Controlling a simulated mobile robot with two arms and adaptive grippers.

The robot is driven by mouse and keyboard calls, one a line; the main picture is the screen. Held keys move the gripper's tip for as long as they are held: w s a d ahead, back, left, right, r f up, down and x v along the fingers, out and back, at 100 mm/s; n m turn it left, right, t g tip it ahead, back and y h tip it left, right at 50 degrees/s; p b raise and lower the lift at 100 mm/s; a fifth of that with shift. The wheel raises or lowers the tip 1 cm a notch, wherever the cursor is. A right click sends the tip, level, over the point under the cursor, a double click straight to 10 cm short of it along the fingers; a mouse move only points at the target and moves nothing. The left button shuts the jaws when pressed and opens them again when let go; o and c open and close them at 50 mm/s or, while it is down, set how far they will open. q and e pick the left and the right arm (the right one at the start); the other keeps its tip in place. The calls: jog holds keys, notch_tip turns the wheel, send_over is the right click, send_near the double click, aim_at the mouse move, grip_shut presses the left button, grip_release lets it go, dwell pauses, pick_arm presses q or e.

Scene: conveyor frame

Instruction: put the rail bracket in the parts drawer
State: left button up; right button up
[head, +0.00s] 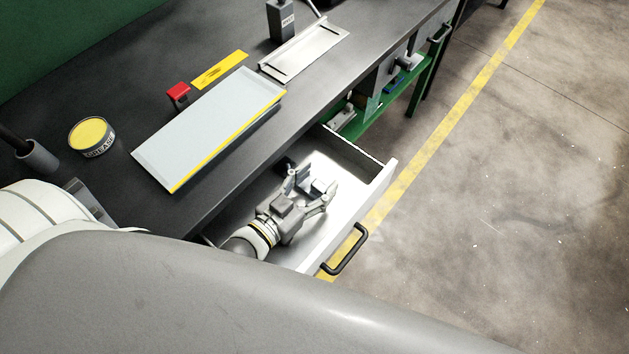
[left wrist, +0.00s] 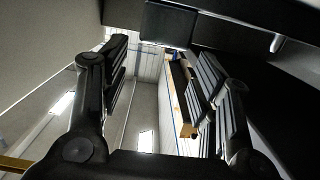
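The parts drawer (head: 375,185) is pulled out from under the bench, with a pale inside and a black handle (head: 347,250). My left gripper (head: 316,183) is over the drawer's inside, its two fingers spread apart. A small blue-grey piece (head: 319,187), which may be the rail bracket, shows at the fingertips inside the drawer outline. I cannot tell whether it touches the drawer floor or a finger. In the left wrist view the fingers (left wrist: 160,85) stand wide apart with nothing clearly gripped between them. My right gripper is not in view.
On the dark bench lie a pale board with a yellow edge (head: 205,125), a yellow-topped tin (head: 92,136), a red block (head: 178,93) and a metal tray (head: 305,48). A green shelf (head: 385,107) with parts is beyond the drawer. The floor at right is clear.

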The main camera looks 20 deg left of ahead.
pick_arm(q)
jog(key=shift+s+f, duration=0.15)
jog(key=shift+f, duration=0.3)
jog(key=shift+r, duration=0.35)
jog(key=shift+s+a, duration=0.1)
jog(key=shift+a, duration=0.05)
jog(key=shift+r+v, duration=0.25)
jog(key=shift+v, duration=1.5)
jog(key=shift+r+v, duration=0.2)
jog(key=shift+v, duration=1.55)
